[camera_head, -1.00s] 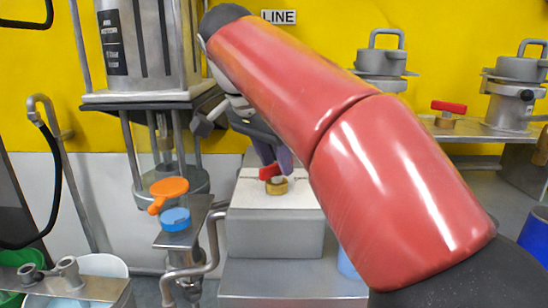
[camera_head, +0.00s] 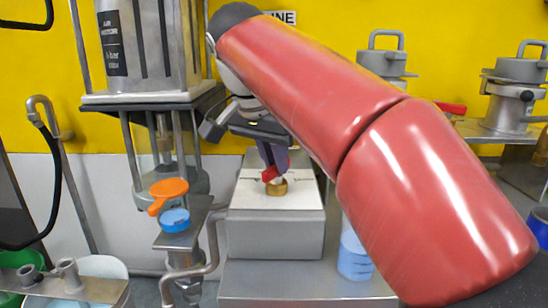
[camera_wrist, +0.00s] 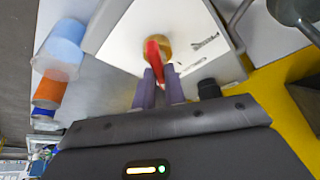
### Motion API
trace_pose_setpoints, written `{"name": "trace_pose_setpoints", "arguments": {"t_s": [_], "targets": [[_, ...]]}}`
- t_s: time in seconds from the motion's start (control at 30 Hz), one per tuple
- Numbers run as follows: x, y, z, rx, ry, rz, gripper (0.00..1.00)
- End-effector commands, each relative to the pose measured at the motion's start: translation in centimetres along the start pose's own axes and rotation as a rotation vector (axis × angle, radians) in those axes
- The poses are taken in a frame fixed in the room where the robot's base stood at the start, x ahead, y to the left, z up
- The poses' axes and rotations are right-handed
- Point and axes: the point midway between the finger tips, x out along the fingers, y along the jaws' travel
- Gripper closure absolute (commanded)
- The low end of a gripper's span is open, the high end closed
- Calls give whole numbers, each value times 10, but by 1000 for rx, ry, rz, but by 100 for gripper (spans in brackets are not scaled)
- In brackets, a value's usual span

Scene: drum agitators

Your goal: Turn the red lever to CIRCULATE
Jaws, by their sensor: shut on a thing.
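The red lever (camera_head: 270,174) sits on a brass valve body (camera_head: 277,187) on top of a pale box (camera_head: 250,200). In the wrist view the lever (camera_wrist: 153,54) points down from the brass ring (camera_wrist: 160,46) toward my fingers. My gripper (camera_wrist: 158,74) is shut on the lever's end, with a purple finger on each side. In the head view my gripper (camera_head: 272,155) comes down on the lever from above, and its fingers partly hide it. Dark label marks (camera_wrist: 203,40) lie on the white top; I cannot read them.
An orange lever (camera_head: 168,192) and a blue cap (camera_head: 174,219) stand left of the box. A steel pipe (camera_head: 213,240) bends up beside it. A clear container with blue liquid (camera_head: 354,255) stands at its right. Another red lever (camera_head: 452,108) is on the back shelf, partly behind my arm.

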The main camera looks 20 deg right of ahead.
Motion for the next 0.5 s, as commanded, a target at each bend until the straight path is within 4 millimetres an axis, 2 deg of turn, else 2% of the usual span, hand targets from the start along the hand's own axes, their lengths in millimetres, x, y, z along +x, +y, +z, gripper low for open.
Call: {"name": "trace_pose_setpoints", "arguments": {"t_s": [0.5], "targets": [[0,3,-1,-376,0,-156,100]]}}
